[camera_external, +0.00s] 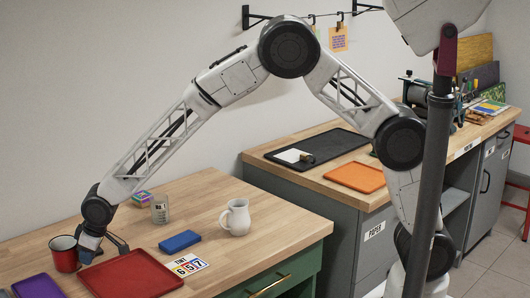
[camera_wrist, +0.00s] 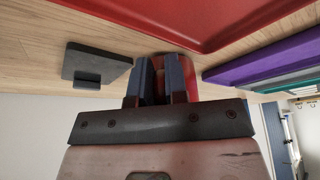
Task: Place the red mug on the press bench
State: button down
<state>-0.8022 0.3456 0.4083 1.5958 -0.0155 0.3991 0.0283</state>
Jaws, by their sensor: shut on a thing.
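The red mug (camera_external: 64,256) has a dark rim and stands upright at the front left of the near wooden bench (camera_external: 270,240). My gripper (camera_external: 89,249) is at the mug's right side, low over the bench, shut on it. In the wrist view a piece of the red mug (camera_wrist: 177,64) shows between and behind the blue fingers (camera_wrist: 166,80); the rest is hidden. The other bench (camera_external: 322,184), grey with a wooden top, stands further back right. It carries a black mat, an orange tray and dark press-like equipment (camera_external: 415,92).
A red tray (camera_external: 140,276) lies just right of my gripper, and a purple tray (camera_external: 38,287) lies in front of the mug. A blue block (camera_external: 180,241), a white jug (camera_external: 236,218), a tin (camera_external: 160,209) and number cards (camera_external: 187,265) are on the near bench.

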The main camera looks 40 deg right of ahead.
jog(key=c, duration=1.1)
grip_release()
jog(key=shift+f, duration=0.1)
jog(key=shift+c, duration=0.2)
jog(key=v, duration=1.2)
